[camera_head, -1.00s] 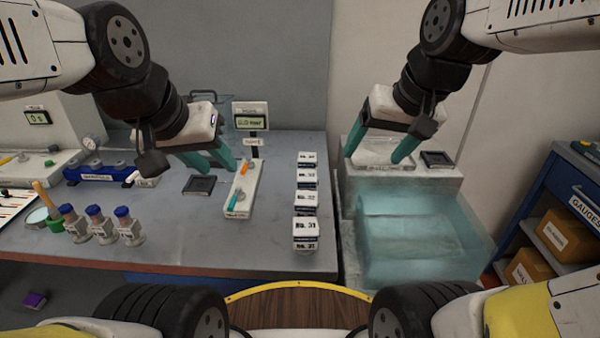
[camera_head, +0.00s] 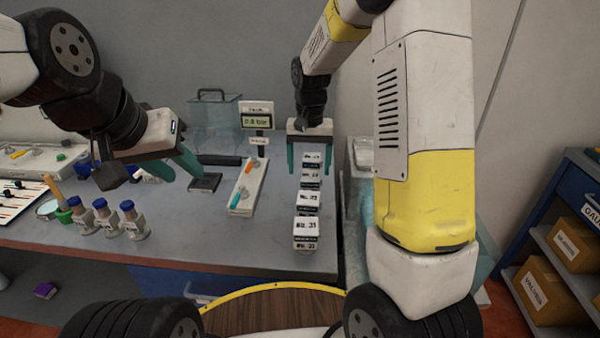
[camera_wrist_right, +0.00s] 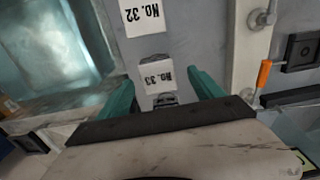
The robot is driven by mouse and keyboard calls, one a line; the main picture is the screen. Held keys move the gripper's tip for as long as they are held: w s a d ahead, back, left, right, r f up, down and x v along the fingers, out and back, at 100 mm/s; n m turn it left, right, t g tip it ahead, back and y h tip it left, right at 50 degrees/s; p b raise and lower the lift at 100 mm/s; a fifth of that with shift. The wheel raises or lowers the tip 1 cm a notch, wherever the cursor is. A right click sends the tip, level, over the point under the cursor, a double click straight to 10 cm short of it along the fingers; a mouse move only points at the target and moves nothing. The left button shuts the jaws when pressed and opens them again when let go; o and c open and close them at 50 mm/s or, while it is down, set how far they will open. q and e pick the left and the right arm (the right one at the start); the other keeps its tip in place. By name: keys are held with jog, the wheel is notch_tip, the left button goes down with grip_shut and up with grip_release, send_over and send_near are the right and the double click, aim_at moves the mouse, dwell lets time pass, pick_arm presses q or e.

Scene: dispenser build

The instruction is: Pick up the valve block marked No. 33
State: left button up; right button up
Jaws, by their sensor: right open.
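The valve block No. 33 (camera_head: 310,177) is a small white-topped block on the bench, third from the front in a row of similar blocks. In the right wrist view its label, No. 33 (camera_wrist_right: 156,76), shows between the fingertips. My right gripper (camera_head: 309,166) is open and empty above the far end of the row, its fingers on either side of the line of blocks. I cannot tell how high the tips are above block 33. My left gripper (camera_head: 176,172) is open and empty over the bench at left.
Block No. 32 (camera_head: 307,202) and block No. 31 (camera_head: 306,232) stand in front; another block (camera_head: 311,157) stands behind, close to the right fingers. A white fixture with orange and teal handles (camera_head: 243,186) lies left of the row.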

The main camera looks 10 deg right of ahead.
aim_at(310, 183)
jog(key=f, duration=0.7)
jog(key=shift+w+d, duration=0.15)
jog(key=shift+d, duration=0.1)
jog(key=shift+r, duration=0.1)
grip_shut()
